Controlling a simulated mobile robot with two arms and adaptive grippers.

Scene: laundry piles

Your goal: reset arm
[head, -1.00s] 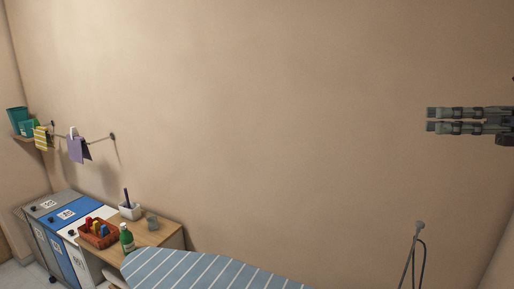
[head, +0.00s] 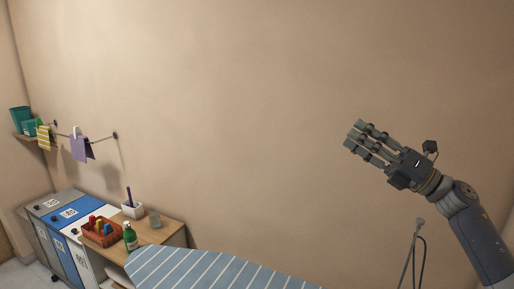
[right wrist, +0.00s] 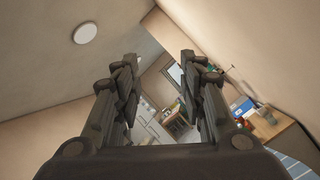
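My right gripper (head: 360,138) is raised in front of the bare wall on the right side of the head view. It points up and to the left, and its forearm comes in from the lower right. In the right wrist view the fingers of the right gripper (right wrist: 159,62) stand apart with nothing between them. My left gripper is in neither view.
A striped ironing board (head: 215,272) lies low at the front. A wooden desk (head: 172,232) holds a red basket (head: 103,238) and a green bottle (head: 130,240). Lidded bins (head: 70,212) stand at left. A thin stand (head: 411,255) rises below the right gripper. The wall area is clear.

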